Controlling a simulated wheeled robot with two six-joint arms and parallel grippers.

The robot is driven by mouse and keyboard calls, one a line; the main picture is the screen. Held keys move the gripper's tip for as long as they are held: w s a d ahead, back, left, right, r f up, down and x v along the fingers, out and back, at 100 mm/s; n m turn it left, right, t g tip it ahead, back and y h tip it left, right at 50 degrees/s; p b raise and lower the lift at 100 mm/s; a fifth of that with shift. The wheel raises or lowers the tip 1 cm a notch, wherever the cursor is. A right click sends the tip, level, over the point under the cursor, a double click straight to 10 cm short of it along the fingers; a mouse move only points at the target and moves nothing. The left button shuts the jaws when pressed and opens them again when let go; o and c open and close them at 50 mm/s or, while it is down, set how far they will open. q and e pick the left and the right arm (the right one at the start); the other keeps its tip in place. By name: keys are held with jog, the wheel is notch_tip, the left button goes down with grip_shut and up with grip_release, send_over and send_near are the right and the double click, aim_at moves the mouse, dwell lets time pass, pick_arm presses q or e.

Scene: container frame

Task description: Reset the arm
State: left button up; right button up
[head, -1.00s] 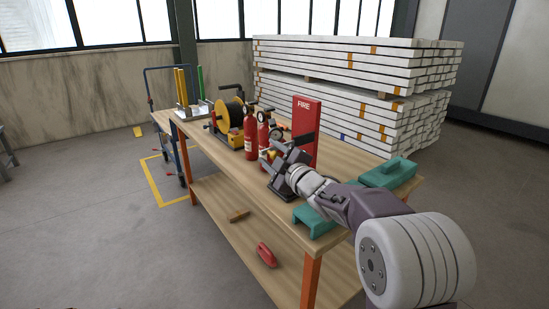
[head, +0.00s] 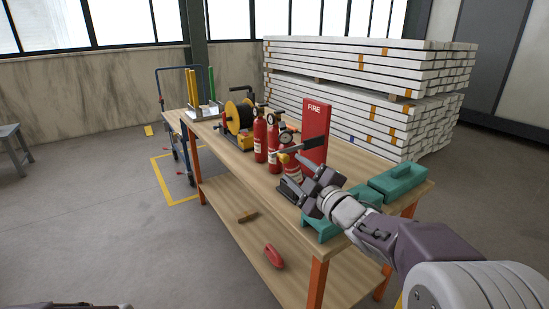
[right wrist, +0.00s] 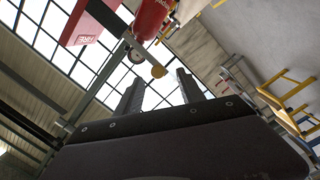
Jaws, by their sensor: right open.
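My right gripper (head: 300,178) is open and empty above the front part of the wooden workbench (head: 235,165), in front of the red fire extinguishers. In the right wrist view its two dark fingers (right wrist: 158,95) stand apart with nothing between them. The nearest extinguisher (head: 290,165) is partly hidden behind the gripper. Its red body also shows at the top of the right wrist view (right wrist: 150,18), with a grey bar ending in a yellow tip (right wrist: 158,71) beyond the fingers. A dark part shows at the bottom left edge of the head view, but my left gripper is not seen.
A red FIRE panel (head: 315,130) stands behind the extinguishers. Teal pieces (head: 398,182) lie at the bench's right end, close to my right forearm. A yellow-and-black reel (head: 238,122) stands farther left. A red object (head: 273,256) lies on the lower shelf.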

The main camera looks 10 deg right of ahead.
jog(key=a+f+g+y, duration=0.1)
jog(key=a+f, duration=0.1)
jog(key=a, duration=0.3)
jog(key=s+d+f+m+g+h, duration=0.1)
jog(key=s+f+m+g+h, duration=0.15)
jog(key=f, duration=0.45)
jog(key=s+f+m+g+h, duration=0.1)
jog(key=f+m+g, duration=0.15)
jog(key=f, duration=0.45)
jog(key=s+d+f+m+g+h, duration=0.1)
jog(key=s+f+m+g, duration=0.35)
jog(key=s+f, duration=0.45)
jog(key=s+d+f+m+g+h, duration=0.1)
jog(key=s+f+m+g, duration=0.4)
jog(key=s, duration=0.6)
notch_tip(320, 180, up, 22)
jog(key=p, duration=2.3)
jog(key=shift+s+f+g, duration=0.25)
jog(key=shift+s+g, duration=0.1)
jog(key=shift+s, duration=0.05)
